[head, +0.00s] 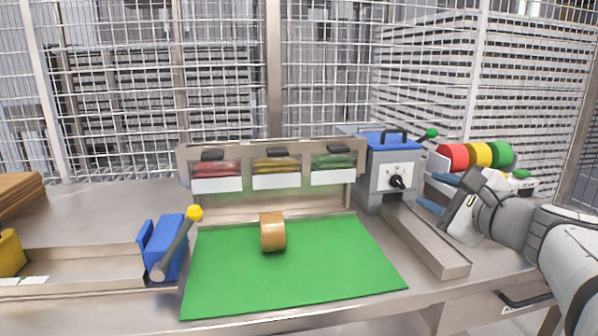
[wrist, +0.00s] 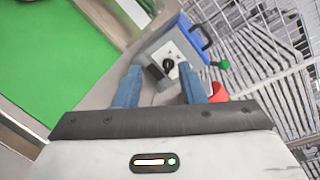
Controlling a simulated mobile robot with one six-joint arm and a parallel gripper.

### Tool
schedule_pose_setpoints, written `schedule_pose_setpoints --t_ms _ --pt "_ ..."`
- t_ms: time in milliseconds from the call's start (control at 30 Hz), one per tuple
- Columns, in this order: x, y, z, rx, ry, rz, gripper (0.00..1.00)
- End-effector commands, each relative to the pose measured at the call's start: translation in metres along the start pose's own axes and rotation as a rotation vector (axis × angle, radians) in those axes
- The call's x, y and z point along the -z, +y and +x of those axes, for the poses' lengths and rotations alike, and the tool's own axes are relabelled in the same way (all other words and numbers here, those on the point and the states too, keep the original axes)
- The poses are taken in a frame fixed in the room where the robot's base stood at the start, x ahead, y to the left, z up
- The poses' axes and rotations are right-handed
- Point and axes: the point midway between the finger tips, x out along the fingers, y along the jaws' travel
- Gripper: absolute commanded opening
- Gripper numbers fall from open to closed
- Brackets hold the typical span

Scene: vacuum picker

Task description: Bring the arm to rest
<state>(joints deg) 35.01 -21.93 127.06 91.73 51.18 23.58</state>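My arm reaches in from the right edge of the head view. My gripper (head: 437,193) is above the right part of the bench, beside the grey box with the dial. In the wrist view its two blue fingers (wrist: 158,82) stand apart with nothing between them. The grey machine with a blue lid and black dial (wrist: 174,52) shows beyond the fingertips. I cannot tell the exact gap between the fingers and the bench.
A green mat (head: 300,282) bears a tan roll (head: 272,233). Behind it stands a rack (head: 275,148) with red, yellow and green packs. The grey box (head: 392,178) and a metal chute (head: 430,241) are left of my gripper. Red, yellow and green rolls (head: 478,155) stand behind it.

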Motion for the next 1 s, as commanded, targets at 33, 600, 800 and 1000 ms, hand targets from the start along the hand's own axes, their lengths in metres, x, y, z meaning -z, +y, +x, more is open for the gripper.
schedule_pose_setpoints --t_ms 33,600,800,1000 --pt "-0.009 0.003 0.001 -0.04 -0.001 -0.035 0.36" --pt "-0.074 0.116 -0.044 -0.832 -0.132 -0.871 0.36" --pt "-0.076 0.129 -0.091 -1.149 -0.269 -1.325 0.36" --pt "-0.069 0.124 -0.115 -1.32 -0.366 -1.617 0.36"
